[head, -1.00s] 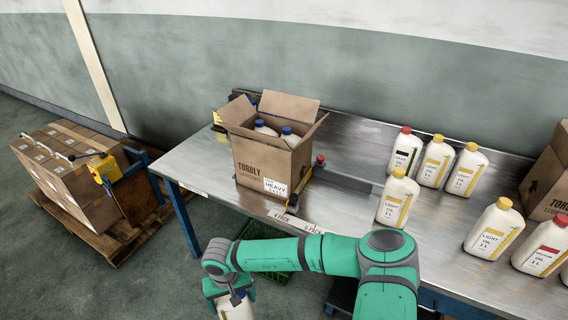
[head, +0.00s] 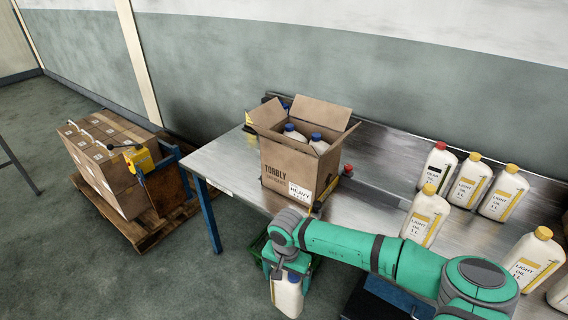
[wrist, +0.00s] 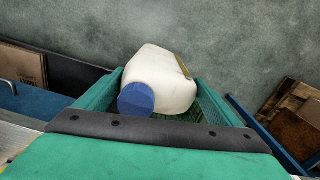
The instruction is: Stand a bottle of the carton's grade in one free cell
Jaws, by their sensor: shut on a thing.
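An open cardboard carton (head: 287,165) stands on the metal bench, its label reading HEAVY. Two blue-capped bottles (head: 294,133) show inside it; the rest of its cells are hidden by the walls and flaps. My gripper (head: 284,278) is shut on a white bottle (head: 288,298) with a blue cap, held in front of the bench edge and below the carton. The wrist view shows this held bottle (wrist: 165,78) between the green fingers, blue cap toward the camera. Its label is mostly turned away and unreadable.
Yellow-capped LIGHT bottles (head: 425,216) and a red-capped bottle (head: 436,165) stand on the bench (head: 227,158) at right. A green crate (head: 258,247) is below the bench, partly behind my arm. A pallet of boxes (head: 112,172) stands on the floor at left.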

